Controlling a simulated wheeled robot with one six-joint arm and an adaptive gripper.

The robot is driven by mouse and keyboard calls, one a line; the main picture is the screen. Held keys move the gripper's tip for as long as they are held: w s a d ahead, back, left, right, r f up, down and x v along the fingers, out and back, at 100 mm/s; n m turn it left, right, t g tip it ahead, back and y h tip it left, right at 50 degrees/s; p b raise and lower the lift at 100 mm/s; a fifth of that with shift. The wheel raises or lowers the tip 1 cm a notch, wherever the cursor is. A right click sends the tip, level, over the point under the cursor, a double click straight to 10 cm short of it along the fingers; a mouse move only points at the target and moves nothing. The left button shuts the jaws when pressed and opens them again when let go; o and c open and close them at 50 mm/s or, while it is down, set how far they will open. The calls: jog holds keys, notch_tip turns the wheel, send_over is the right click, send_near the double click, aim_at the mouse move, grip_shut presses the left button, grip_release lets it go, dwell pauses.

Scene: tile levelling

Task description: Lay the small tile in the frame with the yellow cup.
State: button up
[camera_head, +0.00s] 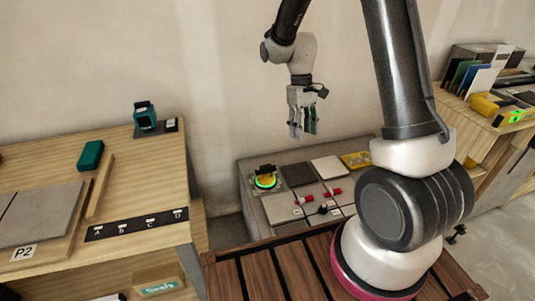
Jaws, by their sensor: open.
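My gripper (304,134) hangs open and empty, pointing down above the back of the grey low table (282,208). A dark square tile (297,174) and a light square tile (327,167) lie side by side on that table, below the gripper and apart from it. I cannot tell whether either is the small tile. A yellow piece (353,160) lies at the table's right, partly hidden by my arm. I cannot make out a yellow cup or its frame. Grey tiles (45,212) lie on the left bench in a wooden surround marked P2.
The left bench (140,180) holds a teal block (90,155), a teal device (144,116) and a black A-D strip (137,224). A cluttered bench (485,108) stands right.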

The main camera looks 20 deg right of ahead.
jog(key=w+a+f+n, duration=0.2)
jog(key=w+f+n, duration=0.35)
jog(key=f, duration=0.75)
jog(key=w+a+f+n, duration=0.25)
jog(key=w+f, duration=0.55)
jog(key=f, duration=0.5)
jog(key=n+t, duration=0.3)
jog(key=n, duration=0.2)
send_over(267, 165)
jog(key=shift+s+d+r, duration=0.1)
jog(key=shift+s+r, duration=0.1)
jog(key=shift+s, duration=0.2)
jog(key=shift+w+n, duration=0.25)
jog(key=shift+n, duration=0.35)
notch_tip(267, 165, down, 8)
jog(key=shift+r, duration=0.1)
grip_shut()
